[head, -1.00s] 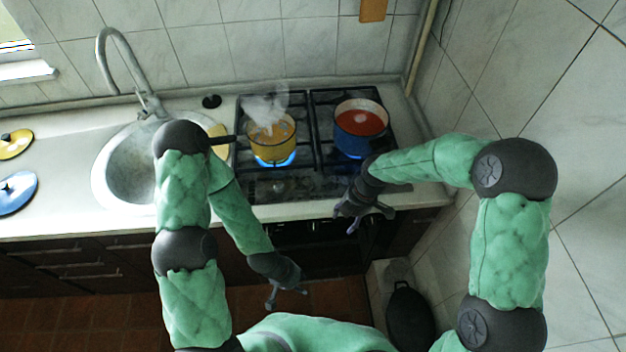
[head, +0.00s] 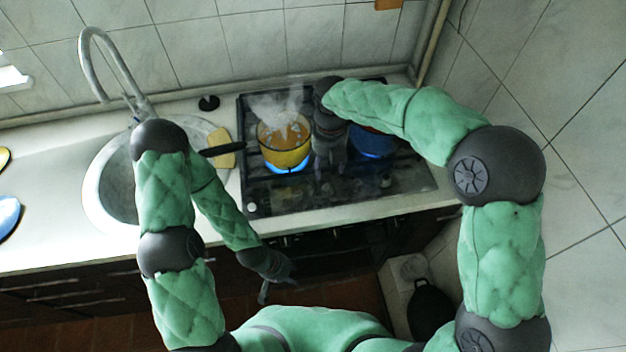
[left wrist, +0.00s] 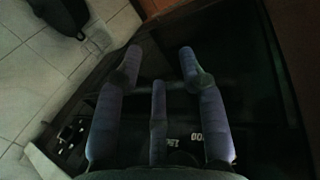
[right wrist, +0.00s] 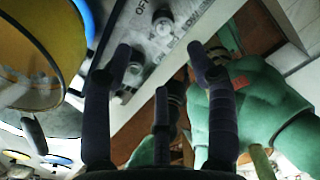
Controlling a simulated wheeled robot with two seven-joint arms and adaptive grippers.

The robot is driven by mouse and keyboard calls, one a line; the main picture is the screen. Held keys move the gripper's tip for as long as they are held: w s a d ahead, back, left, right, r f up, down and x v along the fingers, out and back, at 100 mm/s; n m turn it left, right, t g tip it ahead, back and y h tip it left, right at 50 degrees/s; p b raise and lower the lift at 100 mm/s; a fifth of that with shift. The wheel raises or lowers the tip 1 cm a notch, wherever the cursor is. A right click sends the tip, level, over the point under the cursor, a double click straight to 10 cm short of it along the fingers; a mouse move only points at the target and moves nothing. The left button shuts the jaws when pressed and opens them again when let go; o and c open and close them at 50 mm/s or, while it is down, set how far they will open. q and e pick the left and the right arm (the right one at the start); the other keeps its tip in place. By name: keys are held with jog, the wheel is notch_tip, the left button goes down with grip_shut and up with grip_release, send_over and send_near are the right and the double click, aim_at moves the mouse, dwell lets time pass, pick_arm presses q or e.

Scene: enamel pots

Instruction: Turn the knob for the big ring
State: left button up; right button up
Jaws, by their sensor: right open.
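The black gas hob (head: 262,203) has a front strip with faint knobs, hard to make out in the head view. In the right wrist view a knob (right wrist: 163,20) and another knob (right wrist: 134,74) sit on the pale panel, with "OFF" lettering nearby. My right gripper (head: 333,172) is open and empty above the hob, between the pots; its fingers (right wrist: 160,65) point toward the panel, apart from the knobs as far as I can tell. My left gripper (head: 276,288) hangs low in front of the cabinets; its fingers (left wrist: 160,60) are spread and empty.
A steaming yellow pot (head: 285,158) stands over a lit flame on the left ring. A blue pot (head: 372,146), partly hidden by my right arm, stands over a blue flame on the right. The sink (head: 105,190) is left.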

aim_at(328, 186)
jog(key=f+b, duration=0.1)
jog(key=f, duration=0.2)
jog(key=f+b, duration=0.1)
jog(key=f, duration=0.3)
jog(key=f+b, duration=0.1)
jog(key=f, duration=0.2)
jog(key=shift+s+d+f, duration=0.1)
jog(key=shift+d+f, duration=0.15)
